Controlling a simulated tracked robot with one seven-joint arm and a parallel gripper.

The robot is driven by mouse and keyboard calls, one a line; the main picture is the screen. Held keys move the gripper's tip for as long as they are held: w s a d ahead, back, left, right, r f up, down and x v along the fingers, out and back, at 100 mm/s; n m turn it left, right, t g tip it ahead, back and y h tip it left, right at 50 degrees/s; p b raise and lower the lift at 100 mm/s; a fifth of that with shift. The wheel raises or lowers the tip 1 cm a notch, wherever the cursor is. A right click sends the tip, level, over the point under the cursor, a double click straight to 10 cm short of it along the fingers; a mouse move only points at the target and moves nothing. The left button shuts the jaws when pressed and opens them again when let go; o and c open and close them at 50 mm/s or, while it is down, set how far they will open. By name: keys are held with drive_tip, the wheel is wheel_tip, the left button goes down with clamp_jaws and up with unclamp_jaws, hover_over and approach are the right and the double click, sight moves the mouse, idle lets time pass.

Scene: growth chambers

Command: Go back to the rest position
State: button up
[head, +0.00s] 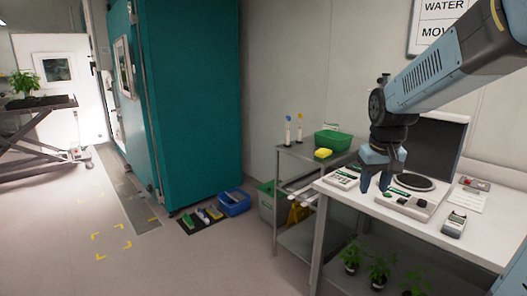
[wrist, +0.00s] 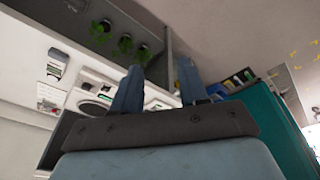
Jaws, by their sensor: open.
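My gripper (head: 375,182) hangs from my blue-grey arm at the right of the head view, over the front left part of the white bench. Its fingers point down and are apart, with nothing between them. In the wrist view the two blue fingers of my gripper (wrist: 160,88) also stand apart and empty. Beside it is a balance with a round dark pan (head: 413,181). I cannot tell how much height lies between the fingertips and the bench.
Several potted plants stand below. A grey cart (head: 284,160) with a green bin (head: 332,140) stands left of it. A teal chamber (head: 195,100) stands further left. The floor in front is clear.

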drive_tip(key=s+a+r+t, duration=0.1)
drive_tip(key=s+a+r, duration=0.1)
drive_tip(key=s, duration=0.6)
drive_tip(key=s+a+r+t, duration=0.2)
drive_tip(key=s+r, duration=0.1)
drive_tip(key=s, duration=0.6)
drive_tip(key=shift+a+y, duration=0.2)
drive_tip(key=shift+y, duration=0.1)
